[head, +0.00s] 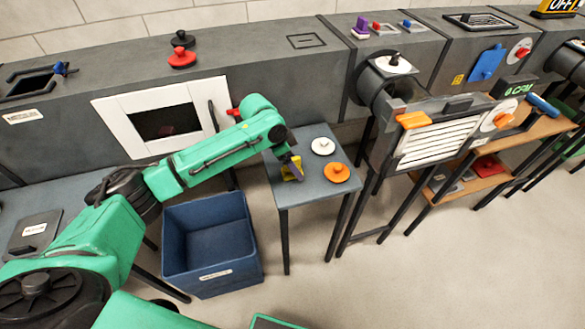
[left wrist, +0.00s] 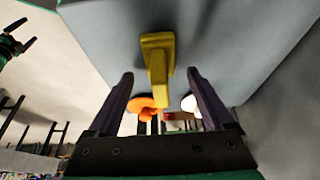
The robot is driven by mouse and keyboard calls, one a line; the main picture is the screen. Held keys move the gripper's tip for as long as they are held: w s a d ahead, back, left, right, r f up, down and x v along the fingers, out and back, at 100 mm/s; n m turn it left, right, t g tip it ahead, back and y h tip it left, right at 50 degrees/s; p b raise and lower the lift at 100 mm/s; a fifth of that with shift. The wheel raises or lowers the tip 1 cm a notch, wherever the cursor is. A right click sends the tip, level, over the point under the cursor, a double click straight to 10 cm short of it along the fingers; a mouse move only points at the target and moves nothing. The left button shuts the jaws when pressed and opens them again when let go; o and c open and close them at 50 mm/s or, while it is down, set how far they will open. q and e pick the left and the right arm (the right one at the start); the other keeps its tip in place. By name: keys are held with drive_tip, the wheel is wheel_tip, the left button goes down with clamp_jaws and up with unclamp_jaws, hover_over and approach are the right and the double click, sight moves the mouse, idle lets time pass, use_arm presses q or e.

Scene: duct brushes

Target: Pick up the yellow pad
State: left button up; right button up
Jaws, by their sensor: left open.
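The yellow pad (head: 287,174) lies on the left part of the small grey table (head: 300,198), partly hidden by my left gripper in the head view. In the left wrist view the yellow pad (left wrist: 158,60) is a block with a narrower part pointing toward the gripper. My left gripper (head: 296,166) is over the pad. Its two fingers (left wrist: 160,88) are spread, with the narrower part between them in the picture; I see no contact. My right gripper (left wrist: 18,37) appears small at the upper left of the left wrist view, its fingers apart.
A white round piece (head: 323,146) and an orange round piece (head: 336,172) sit on the same table, right of the pad. A blue bin (head: 210,278) stands left of the table. The grey duct (head: 265,66) runs behind. Floor to the front right is clear.

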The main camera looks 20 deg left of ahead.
use_arm(q)
drive_tip(key=shift+x, duration=1)
clamp_jaws()
drive_tip(key=shift+r, duration=0.1)
